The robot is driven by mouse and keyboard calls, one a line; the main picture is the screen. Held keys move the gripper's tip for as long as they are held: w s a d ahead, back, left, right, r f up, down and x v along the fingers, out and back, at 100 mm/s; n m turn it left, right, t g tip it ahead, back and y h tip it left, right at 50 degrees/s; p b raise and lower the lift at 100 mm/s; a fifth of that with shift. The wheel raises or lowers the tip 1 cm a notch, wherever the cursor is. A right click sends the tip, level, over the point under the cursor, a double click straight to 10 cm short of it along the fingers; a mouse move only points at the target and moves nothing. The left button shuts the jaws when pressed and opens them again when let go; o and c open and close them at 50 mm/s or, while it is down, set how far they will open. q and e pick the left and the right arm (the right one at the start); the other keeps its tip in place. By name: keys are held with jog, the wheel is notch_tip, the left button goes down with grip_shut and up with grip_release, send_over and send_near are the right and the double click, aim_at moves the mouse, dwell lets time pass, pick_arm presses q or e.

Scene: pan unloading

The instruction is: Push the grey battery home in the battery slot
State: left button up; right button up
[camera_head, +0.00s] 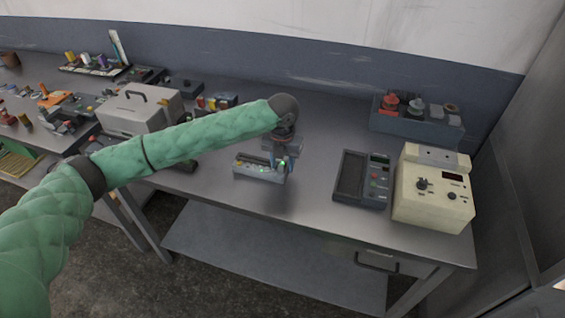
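A small grey box with a slot along its top, which looks like the battery slot unit (257,173), stands near the front edge of the grey workbench. My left arm reaches in from the left, and my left gripper (278,164) points down over the right part of this box. Its fingers are at or just above the box top; whether they touch is too small to tell. The grey battery cannot be told apart; it may be hidden at the fingers. Small greenish lit spots show on the box by the fingertips. My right gripper is not in view.
A dark keypad device (362,178) and a cream box with knobs (433,190) stand to the right. A blue-grey bin (417,118) is at the back right.

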pick_arm(q)
jog(key=shift+f, duration=0.15)
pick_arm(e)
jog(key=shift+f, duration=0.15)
pick_arm(q)
jog(key=shift+a+r+b, duration=0.1)
jog(key=shift+r+b, duration=0.4)
jog(key=shift+r, duration=0.6)
jog(key=shift+r+b, duration=0.85)
jog(key=shift+r, duration=2.1)
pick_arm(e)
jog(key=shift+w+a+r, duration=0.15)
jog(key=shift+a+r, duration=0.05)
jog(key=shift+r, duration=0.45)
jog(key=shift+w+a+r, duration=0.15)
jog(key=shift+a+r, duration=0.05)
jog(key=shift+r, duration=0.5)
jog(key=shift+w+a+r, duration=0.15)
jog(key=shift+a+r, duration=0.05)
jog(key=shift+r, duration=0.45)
pick_arm(q)
jog(key=shift+f, duration=0.1)
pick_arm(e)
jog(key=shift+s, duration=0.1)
